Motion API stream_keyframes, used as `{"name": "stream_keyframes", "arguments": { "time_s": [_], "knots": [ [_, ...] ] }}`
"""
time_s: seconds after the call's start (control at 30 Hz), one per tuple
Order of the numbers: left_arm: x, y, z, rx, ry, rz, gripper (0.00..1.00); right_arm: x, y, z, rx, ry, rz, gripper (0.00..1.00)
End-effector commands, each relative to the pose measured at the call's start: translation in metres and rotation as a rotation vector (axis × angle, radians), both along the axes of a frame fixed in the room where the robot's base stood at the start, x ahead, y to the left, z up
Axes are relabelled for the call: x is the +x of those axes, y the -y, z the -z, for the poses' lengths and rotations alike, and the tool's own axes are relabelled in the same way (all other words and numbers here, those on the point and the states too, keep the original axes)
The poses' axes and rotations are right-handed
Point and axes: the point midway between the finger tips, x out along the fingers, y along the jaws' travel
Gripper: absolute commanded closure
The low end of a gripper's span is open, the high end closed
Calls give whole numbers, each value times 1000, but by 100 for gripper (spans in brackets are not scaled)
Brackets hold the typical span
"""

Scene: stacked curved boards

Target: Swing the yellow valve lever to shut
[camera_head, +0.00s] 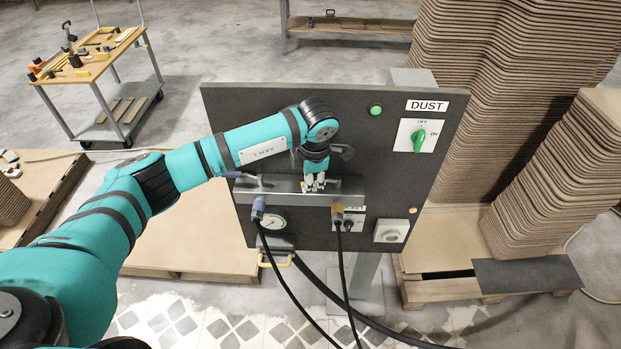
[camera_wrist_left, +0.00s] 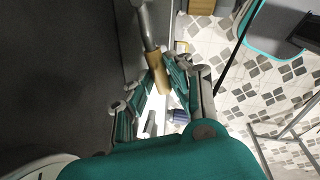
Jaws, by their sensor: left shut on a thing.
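My left gripper (camera_head: 315,184) is in front of the dark control panel (camera_head: 368,134), pointing down at the grey metal bar (camera_head: 288,188) across it. The fingers are shut. The rod runs to the top of that view. My right gripper is not in view.
A purple fitting (camera_head: 258,207) and a brass fitting (camera_head: 337,213) hang below the bar with black cables. A gauge (camera_head: 273,223) and a green DUST switch (camera_head: 418,139) are on the panel. Stacked curved boards (camera_head: 561,177) stand at right. A tool cart (camera_head: 87,62) stands back left.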

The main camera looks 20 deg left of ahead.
Motion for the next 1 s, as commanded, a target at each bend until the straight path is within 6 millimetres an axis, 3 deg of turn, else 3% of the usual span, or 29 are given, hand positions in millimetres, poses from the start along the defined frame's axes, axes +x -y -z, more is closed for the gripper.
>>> {"name": "stream_keyframes", "arguments": {
  "time_s": [0.17, 0.43, 0.83, 0.87, 1.0],
  "knots": [
    [2, -1, 2, 0, 4, 15, 100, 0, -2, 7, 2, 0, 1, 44],
    [13, -8, 4, 0, 6, 179, 100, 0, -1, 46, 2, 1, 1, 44],
    [15, -9, -1, -1, 3, 226, 100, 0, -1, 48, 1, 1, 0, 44],
    [15, -9, -1, -1, 3, 225, 80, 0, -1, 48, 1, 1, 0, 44],
    [15, -9, -1, -1, 2, 225, 62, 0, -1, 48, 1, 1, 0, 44]
  ]
}}
